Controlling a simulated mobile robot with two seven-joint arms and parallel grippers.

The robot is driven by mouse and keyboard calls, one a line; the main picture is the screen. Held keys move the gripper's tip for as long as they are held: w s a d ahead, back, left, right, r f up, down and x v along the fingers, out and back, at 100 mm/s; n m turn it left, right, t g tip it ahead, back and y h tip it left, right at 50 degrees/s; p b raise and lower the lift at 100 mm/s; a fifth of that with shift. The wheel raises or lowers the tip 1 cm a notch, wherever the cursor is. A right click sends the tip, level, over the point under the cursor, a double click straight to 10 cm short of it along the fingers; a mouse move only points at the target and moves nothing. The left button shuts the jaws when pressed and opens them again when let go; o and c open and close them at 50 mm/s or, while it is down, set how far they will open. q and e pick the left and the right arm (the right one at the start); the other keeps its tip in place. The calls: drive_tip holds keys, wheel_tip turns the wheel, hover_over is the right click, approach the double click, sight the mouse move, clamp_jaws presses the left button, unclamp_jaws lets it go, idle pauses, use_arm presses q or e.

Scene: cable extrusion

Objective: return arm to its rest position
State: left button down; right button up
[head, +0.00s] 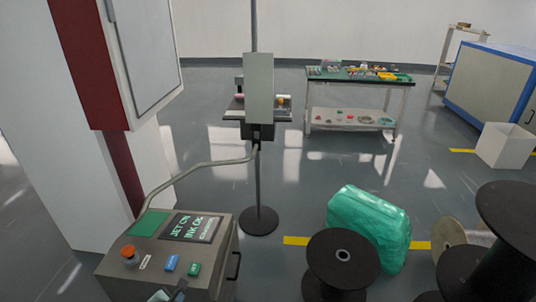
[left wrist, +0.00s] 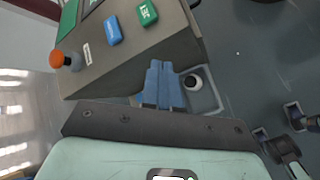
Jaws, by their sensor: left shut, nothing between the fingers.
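My left gripper (head: 172,294) is at the bottom edge of the head view, just in front of the grey control box (head: 120,275). In the left wrist view its two blue fingers (left wrist: 164,85) lie together, with nothing between them. They point toward the box's front side; I cannot tell whether they touch it. The box carries an orange knob (head: 129,251), a blue button (head: 172,263), a green button (head: 194,269) and a screen (head: 190,228). Dark parts with bluish pads (left wrist: 294,114) show at the right of the left wrist view; I cannot tell whether they are my right gripper.
A green wrapped bundle (head: 368,228) and black spools (head: 342,258) sit at the lower right. A table (head: 350,105) stands farther back. Open floor lies between.

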use_arm(q)
drive_tip(key=s+d+f+m+g+h+p, duration=0.1)
drive_tip(key=s+d+f+m+g+p, duration=0.3)
drive_tip(key=s+f+m, duration=0.85)
drive_tip(key=s+d+f+m+g+h+p, duration=0.1)
drive_tip(key=s+d+f+m+g, duration=0.2)
drive_tip(key=s, duration=0.5)
drive_tip(key=s+d+f+m+g+h+p, duration=0.1)
drive_tip(key=s+d+f+m+g, duration=0.2)
drive_tip(key=s+d+m, duration=0.3)
drive_tip(key=s+f+m, duration=0.1)
drive_tip(key=s, duration=0.1)
drive_tip(key=shift+s+f+h+p, duration=0.2)
drive_tip(key=shift+s+h+p, duration=0.15)
drive_tip(key=shift+s+h, duration=0.05)
use_arm(e)
wheel_tip(320, 180, up, 7)
drive_tip(key=w, duration=0.2)
use_arm(q)
drive_tip(key=shift+m, duration=0.25)
